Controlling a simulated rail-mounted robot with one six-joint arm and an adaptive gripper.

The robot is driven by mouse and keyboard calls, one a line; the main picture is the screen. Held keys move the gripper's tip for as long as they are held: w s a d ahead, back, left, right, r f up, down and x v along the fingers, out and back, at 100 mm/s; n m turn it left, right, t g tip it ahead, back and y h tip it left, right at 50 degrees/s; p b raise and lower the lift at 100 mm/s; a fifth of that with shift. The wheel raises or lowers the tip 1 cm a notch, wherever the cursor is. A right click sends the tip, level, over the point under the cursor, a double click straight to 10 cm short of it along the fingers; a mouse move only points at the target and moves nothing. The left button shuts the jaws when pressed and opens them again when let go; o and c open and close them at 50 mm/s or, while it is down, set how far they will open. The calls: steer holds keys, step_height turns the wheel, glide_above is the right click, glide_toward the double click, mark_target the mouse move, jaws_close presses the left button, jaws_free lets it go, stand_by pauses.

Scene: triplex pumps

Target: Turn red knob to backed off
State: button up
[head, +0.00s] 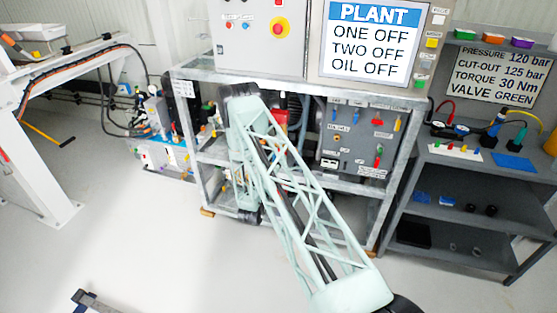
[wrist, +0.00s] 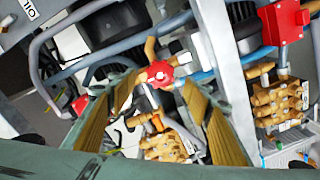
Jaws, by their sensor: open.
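A red knob (wrist: 160,73) shows near the middle of the wrist view, on a brass-coloured fitting among pipes. My gripper (wrist: 160,88) is open. Its two tan-padded fingers stand to the left and right of the knob in the picture, with nothing visible held between them. I cannot tell whether either finger touches the knob, nor the depth between them. The knob's setting cannot be read. In the head view my lattice arm reaches into the frame of the pump rack (head: 190,72), and I cannot make out the knob or the gripper there.
Brass pump blocks (wrist: 275,100) sit at the right and below the knob. A red box (wrist: 285,22) is at upper right, and another red part (wrist: 80,104) at left. Grey pipes and frame bars crowd the space. A grey valve panel (head: 355,140) and shelves (head: 470,175) stand right.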

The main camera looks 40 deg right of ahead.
steer(key=v, duration=0.6)
steer(key=shift+w, duration=0.1)
stand_by(0.6)
